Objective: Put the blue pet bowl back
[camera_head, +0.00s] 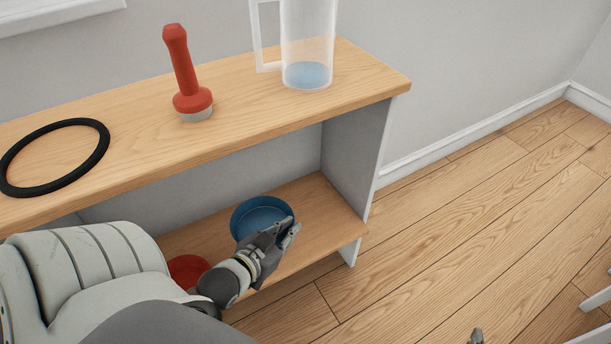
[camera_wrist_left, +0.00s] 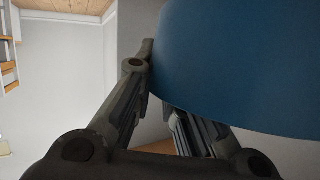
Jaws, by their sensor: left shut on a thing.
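The blue pet bowl (camera_head: 262,214) is at the lower shelf (camera_head: 335,212) of the rack, near its right end. Its blue side fills the upper right of the left wrist view (camera_wrist_left: 245,70). My left gripper (camera_head: 286,232) is shut on the bowl's near edge and hides part of it. I cannot tell whether the bowl's base touches the shelf. At the bottom edge of the head view, a small dark tip (camera_head: 477,337) looks like part of my right gripper; its jaws cannot be made out.
A red round thing (camera_head: 187,269) is on the lower shelf to the left, partly behind my arm. The top board (camera_head: 240,105) holds a black ring (camera_head: 101,150), a red flashlight-like object (camera_head: 185,75) and a clear jug (camera_head: 308,45) with blue liquid. Wooden floor is open at right.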

